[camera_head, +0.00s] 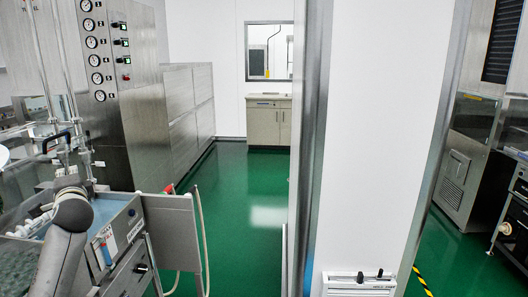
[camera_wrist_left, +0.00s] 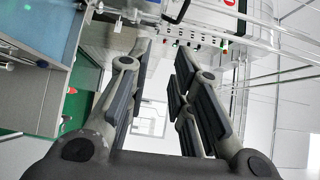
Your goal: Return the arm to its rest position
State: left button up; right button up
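My left arm (camera_head: 66,222) comes in at the lower left of the head view, over the blue-topped side of the washer machine (camera_head: 120,218). Its gripper end is small and hard to make out against the metal and glass behind it. In the left wrist view the two fingers of my left gripper (camera_wrist_left: 162,60) stand well apart with nothing between them. A black handle (camera_head: 56,142) shows just beyond the gripper in the head view and at the top of the wrist view (camera_wrist_left: 177,12); I see no contact with it. My right gripper is in neither view.
A steel panel with gauges (camera_head: 97,60) and steel cabinets (camera_head: 188,105) stand at the left. A white wall with a metal-edged corner (camera_head: 375,140) fills the centre right. Green floor (camera_head: 240,190) lies clear between them. Steel machinery (camera_head: 465,170) stands at the far right.

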pick_arm(q)
jog(key=s+d+f+n+g+h, duration=0.1)
jog(key=s+d+f+h, duration=0.1)
jog(key=s+d+f, duration=0.6)
jog(key=s+d+f+n+g+h, duration=0.1)
jog(key=s+d+f+g+h, duration=0.2)
jog(key=f, duration=0.9)
jog(key=s+d+f+n+h, duration=0.1)
jog(key=s+d+f+h, duration=0.1)
jog(key=s+d+f, duration=0.6)
jog(key=s+d+f+n+g+h, duration=0.1)
jog(key=s+d+f+n+g, duration=0.2)
jog(key=s, duration=0.6)
jog(key=s+d+f+n+g+h, duration=0.1)
jog(key=s+d+f+h, duration=0.1)
jog(key=s+d+f, duration=0.45)
jog(key=s+d+f+n+g+h, duration=0.1)
jog(key=s+d+g, duration=0.1)
jog(key=s, duration=0.8)
notch_tip(320, 180, down, 28)
jog(key=s+g+b, duration=0.1)
jog(key=g+b, duration=0.1)
jog(key=s+a+f+b, duration=0.2)
jog(key=s+a+f, duration=0.1)
jog(key=s+f, duration=1.4)
jog(key=shift+f+g, duration=0.4)
jog(key=shift+f, duration=0.3)
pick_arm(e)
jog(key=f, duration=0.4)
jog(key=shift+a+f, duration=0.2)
